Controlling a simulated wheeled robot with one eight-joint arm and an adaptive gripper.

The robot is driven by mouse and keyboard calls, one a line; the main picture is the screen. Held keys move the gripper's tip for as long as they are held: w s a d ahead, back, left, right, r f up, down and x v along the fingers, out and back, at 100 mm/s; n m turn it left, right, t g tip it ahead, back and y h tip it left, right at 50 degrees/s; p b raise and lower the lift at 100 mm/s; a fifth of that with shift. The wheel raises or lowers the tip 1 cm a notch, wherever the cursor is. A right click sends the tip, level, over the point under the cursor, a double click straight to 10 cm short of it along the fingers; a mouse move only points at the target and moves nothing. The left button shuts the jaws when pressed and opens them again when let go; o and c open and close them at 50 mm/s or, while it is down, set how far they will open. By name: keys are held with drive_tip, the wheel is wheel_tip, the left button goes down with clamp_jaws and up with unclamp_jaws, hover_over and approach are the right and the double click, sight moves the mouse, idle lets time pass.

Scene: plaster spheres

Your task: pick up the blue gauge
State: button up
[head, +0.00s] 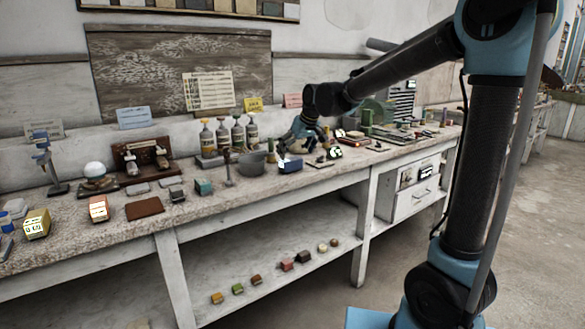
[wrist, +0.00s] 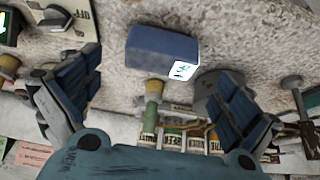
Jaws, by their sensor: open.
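The blue gauge (head: 290,166) is a small blue box with a white face, lying on the workbench below my gripper in the head view. In the wrist view the blue gauge (wrist: 155,50) is in the upper middle, with its white marked face at its right end. My gripper (head: 293,148) hangs above the bench close to the gauge. In the wrist view my gripper (wrist: 152,78) has its two blue-padded fingers spread wide, with the gauge beyond and between them. Nothing is held. The gap between fingertips and gauge is hard to judge.
A dial box (head: 333,153) lies to the right. The bench front edge is clear near the gauge. A lower shelf (head: 265,268) holds small blocks.

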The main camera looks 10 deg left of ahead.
sight(292, 159)
drive_tip(key=shift+x, duration=3.05)
drive_tip(key=shift+d, duration=0.1)
drive_tip(key=c, duration=1.3)
